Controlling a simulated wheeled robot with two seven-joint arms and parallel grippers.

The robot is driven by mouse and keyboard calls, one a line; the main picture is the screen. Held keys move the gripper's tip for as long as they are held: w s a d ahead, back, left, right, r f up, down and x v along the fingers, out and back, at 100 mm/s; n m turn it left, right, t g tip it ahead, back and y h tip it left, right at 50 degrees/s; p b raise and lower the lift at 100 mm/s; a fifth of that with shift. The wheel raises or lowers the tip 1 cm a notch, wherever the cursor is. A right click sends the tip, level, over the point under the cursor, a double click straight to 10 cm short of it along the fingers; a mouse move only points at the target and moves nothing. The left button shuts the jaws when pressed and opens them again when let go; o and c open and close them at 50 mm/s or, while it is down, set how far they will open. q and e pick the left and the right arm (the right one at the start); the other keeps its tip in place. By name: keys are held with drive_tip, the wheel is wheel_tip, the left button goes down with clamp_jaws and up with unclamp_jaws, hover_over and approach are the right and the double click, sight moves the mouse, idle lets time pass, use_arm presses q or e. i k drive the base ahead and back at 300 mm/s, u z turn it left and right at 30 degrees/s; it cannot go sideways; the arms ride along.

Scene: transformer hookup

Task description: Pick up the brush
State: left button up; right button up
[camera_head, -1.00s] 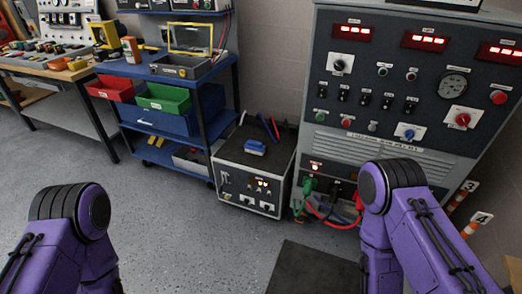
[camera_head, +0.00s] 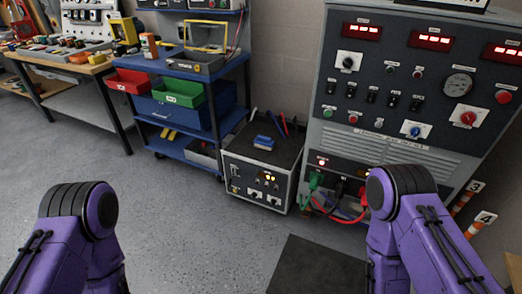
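A small blue brush-like object (camera_head: 264,142) lies on top of the black-and-silver equipment box (camera_head: 258,190) on the floor, left of the tall control cabinet. It is too small to tell for sure that it is the brush. My purple left and right arms show at the bottom left and bottom right, well short of the box. Both grippers are out of view.
The control cabinet (camera_head: 345,140) stands at right, with green and red cables (camera_head: 335,210) at its foot. A blue cart (camera_head: 205,145) with red (camera_head: 128,80) and green (camera_head: 178,92) bins stands at left. A dark mat (camera_head: 318,268) lies in front. The grey floor (camera_head: 180,220) between is clear.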

sight(265, 142)
drive_tip(key=u, duration=1.3)
drive_tip(key=i, duration=1.8)
drive_tip(key=z, duration=0.95)
drive_tip(key=i, duration=0.75)
drive_tip(key=z, duration=0.9)
drive_tip(key=i, duration=0.55)
drive_tip(key=u, duration=0.05)
